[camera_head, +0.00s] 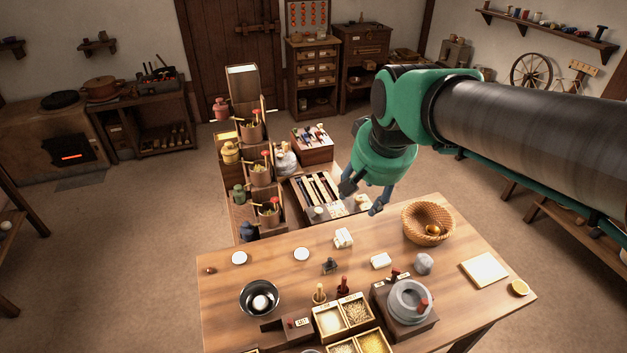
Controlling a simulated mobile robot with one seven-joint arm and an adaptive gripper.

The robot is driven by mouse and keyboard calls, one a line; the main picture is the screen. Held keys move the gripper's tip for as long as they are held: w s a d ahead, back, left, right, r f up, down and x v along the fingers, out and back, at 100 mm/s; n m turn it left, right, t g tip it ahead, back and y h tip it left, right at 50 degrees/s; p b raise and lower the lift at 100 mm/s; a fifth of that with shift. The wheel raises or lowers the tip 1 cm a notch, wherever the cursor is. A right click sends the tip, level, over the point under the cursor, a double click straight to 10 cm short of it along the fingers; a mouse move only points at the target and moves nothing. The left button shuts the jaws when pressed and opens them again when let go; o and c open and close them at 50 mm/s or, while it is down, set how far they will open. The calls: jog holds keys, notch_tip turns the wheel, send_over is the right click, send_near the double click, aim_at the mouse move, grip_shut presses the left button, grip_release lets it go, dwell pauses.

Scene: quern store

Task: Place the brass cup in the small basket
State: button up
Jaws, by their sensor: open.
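The small woven basket (408,219) stands at the back right of the wooden table. A small rounded brass-coloured thing, which looks like the brass cup (433,230), lies inside it near the front wall. Its exact shape and tilt are too small to tell. My gripper (362,199) is open, pointing down, with nothing seen between its fingers. It is to the left of the basket and apart from it, above the table's back edge in the picture.
A metal bowl (245,299) is at left. The table's right side has free room around a pale board (485,270).

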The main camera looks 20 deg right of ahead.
jog(key=s+a+n, duration=0.2)
jog(key=s+a, duration=0.1)
jog(key=s, duration=0.3)
jog(key=s+a+f+n+t, duration=0.1)
jog(key=s+a+n, duration=0.1)
jog(key=s+a, duration=0.2)
jog(key=shift+s+y, duration=0.3)
jog(key=shift+s, duration=0.85)
